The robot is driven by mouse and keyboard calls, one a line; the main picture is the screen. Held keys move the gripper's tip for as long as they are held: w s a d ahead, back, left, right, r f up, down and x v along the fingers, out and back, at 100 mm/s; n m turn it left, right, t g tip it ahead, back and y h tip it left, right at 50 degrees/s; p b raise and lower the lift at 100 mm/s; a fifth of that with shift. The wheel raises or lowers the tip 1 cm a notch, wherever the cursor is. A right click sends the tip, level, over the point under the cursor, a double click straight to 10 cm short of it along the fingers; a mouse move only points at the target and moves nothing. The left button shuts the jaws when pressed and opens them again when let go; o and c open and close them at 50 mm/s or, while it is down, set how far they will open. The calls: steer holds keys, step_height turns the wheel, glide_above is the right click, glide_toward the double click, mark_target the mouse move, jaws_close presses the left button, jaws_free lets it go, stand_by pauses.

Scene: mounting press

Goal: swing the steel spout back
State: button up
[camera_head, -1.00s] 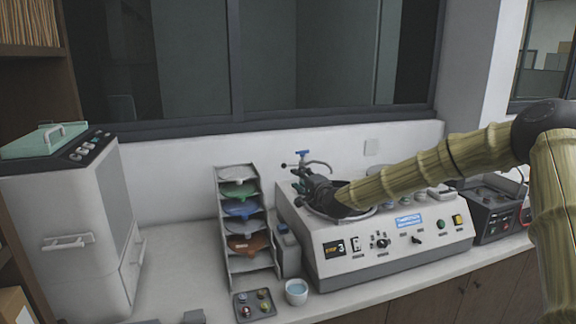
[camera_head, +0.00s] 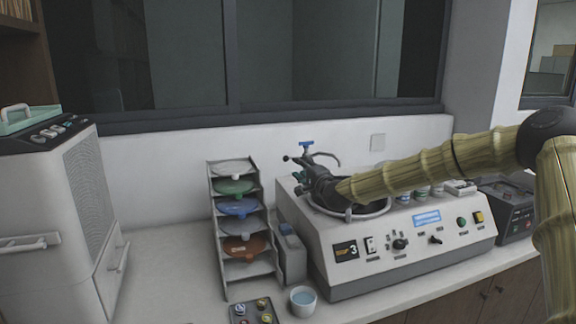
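The steel spout (camera_head: 327,155) is a thin curved tube at the back left of the press-like machine (camera_head: 345,270). It arches to the right from a post with a blue tap handle (camera_head: 306,143). My gripper (camera_head: 301,169), dark, reaches in from the right over the round bowl (camera_head: 378,209) and lies close to the post, just below the spout.
A rack of coloured discs (camera_head: 238,208) stands left of the machine. A cup of blue liquid (camera_head: 303,299) and a small tray (camera_head: 256,311) sit in front. A dark device (camera_head: 508,208) is at the right. Bare counter (camera_head: 160,255) lies left of the rack.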

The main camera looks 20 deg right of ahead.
steer(key=w+p, duration=0.1)
steer(key=w, duration=0.2)
steer(key=w+p, duration=0.1)
steer(key=w, duration=0.3)
steer(key=w+a+p, duration=0.1)
steer(key=w, duration=0.2)
steer(key=shift+w+r, duration=0.2)
steer(key=shift+w, duration=0.05)
jaws_close()
